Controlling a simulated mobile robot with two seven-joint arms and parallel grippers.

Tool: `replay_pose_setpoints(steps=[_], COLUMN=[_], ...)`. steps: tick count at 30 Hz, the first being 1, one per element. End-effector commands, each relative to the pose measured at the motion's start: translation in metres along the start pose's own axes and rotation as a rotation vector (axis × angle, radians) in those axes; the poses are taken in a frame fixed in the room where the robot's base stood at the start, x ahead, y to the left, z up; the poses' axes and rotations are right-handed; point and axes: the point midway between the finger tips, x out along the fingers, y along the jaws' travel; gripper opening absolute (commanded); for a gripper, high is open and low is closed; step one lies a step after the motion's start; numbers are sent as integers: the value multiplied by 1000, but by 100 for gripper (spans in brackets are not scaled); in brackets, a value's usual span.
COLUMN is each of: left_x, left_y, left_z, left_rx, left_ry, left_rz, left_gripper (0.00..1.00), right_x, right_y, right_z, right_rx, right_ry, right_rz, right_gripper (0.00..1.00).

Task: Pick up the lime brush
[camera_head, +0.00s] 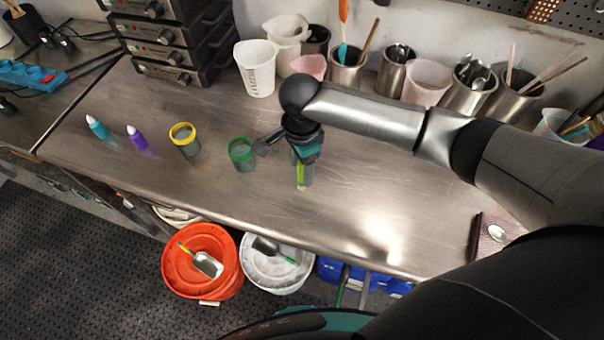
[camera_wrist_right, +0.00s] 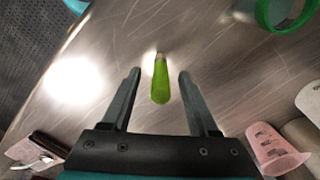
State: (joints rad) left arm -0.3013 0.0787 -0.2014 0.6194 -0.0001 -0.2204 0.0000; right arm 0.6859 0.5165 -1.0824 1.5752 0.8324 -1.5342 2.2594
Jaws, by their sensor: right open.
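The lime brush (camera_head: 301,174) stands out on the metal bench, just below my right gripper (camera_head: 303,158) in the head view. In the right wrist view the lime brush (camera_wrist_right: 160,82) shows its green handle between the two open fingers of my right gripper (camera_wrist_right: 157,80). Gaps show on both sides of the handle, so the fingers are apart from it. The brush's far end is hard to make out against the bench glare. My left gripper is in neither view.
A green-rimmed cup (camera_head: 241,154) stands close left of my right gripper. Containers line the wall. An orange bucket (camera_head: 176,275) and white bucket (camera_head: 268,279) stand below the front edge.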

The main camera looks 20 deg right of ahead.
Motion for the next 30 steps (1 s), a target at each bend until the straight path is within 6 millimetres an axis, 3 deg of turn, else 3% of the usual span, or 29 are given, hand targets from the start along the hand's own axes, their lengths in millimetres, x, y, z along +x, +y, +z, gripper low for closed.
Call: replay_pose_setpoints(steps=[6, 14, 30], left_x=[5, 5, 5], left_y=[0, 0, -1], left_z=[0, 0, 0], left_rx=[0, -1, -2], left_ry=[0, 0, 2], left_rz=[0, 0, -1], left_gripper=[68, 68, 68], right_x=[27, 28, 28], right_y=[0, 0, 0], right_z=[-2, -2, -1], right_rx=[0, -1, -1], right_ry=[1, 1, 1], right_rz=[-1, -1, -1], right_gripper=[60, 60, 0])
